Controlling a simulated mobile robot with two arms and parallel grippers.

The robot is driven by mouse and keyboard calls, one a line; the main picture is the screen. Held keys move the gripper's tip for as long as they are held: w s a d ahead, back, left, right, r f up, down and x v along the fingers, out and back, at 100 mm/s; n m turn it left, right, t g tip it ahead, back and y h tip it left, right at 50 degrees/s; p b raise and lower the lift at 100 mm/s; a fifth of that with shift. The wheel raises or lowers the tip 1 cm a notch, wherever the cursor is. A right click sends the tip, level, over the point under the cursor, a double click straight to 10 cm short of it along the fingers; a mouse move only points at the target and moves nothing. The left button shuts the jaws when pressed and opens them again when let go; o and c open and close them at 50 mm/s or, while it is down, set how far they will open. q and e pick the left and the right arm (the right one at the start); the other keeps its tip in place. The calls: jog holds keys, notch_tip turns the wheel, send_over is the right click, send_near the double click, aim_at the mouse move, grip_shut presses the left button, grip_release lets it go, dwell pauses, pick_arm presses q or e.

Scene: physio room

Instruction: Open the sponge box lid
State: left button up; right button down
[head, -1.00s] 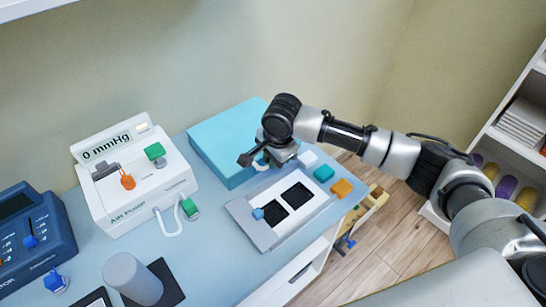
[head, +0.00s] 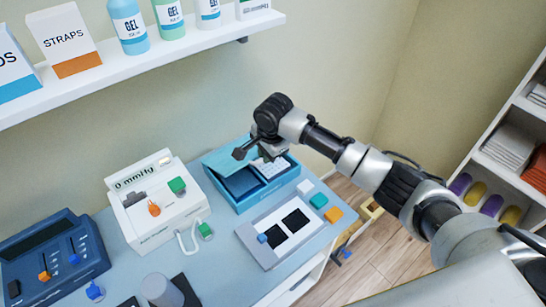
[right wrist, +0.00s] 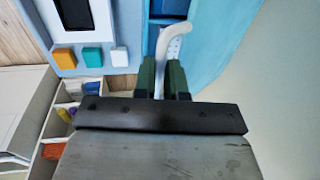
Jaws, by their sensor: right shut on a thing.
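The sponge box (head: 264,194) is a teal box at the back of the blue table. Its lid (head: 226,154) is tilted up at the back, and the front of the box is open. Inside I see a dark blue sponge (head: 240,184) and a white dotted piece (head: 273,167). My right gripper (head: 262,152) is above the box. In the right wrist view its dark green fingers (right wrist: 164,80) are shut on the white curved handle (right wrist: 176,34), beside the light blue lid surface (right wrist: 225,35). My left gripper is in neither view.
A grey-white tray (head: 256,243) with two black pads lies in front of the box. White, teal and orange blocks (head: 334,214) sit to its right. The white air pump (head: 158,215) stands left. A wall shelf (head: 110,75) with bottles and cartons hangs above, at the upper left.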

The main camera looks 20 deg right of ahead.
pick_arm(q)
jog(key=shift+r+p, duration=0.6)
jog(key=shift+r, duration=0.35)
pick_arm(e)
jog(key=shift+w+a+r, duration=0.2)
jog(key=shift+w+r, duration=0.2)
jog(key=shift+r, duration=0.15)
jog(key=shift+w+a+r, duration=0.2)
jog(key=shift+w+r, duration=0.15)
jog(key=shift+r, duration=0.15)
jog(key=shift+f, duration=0.1)
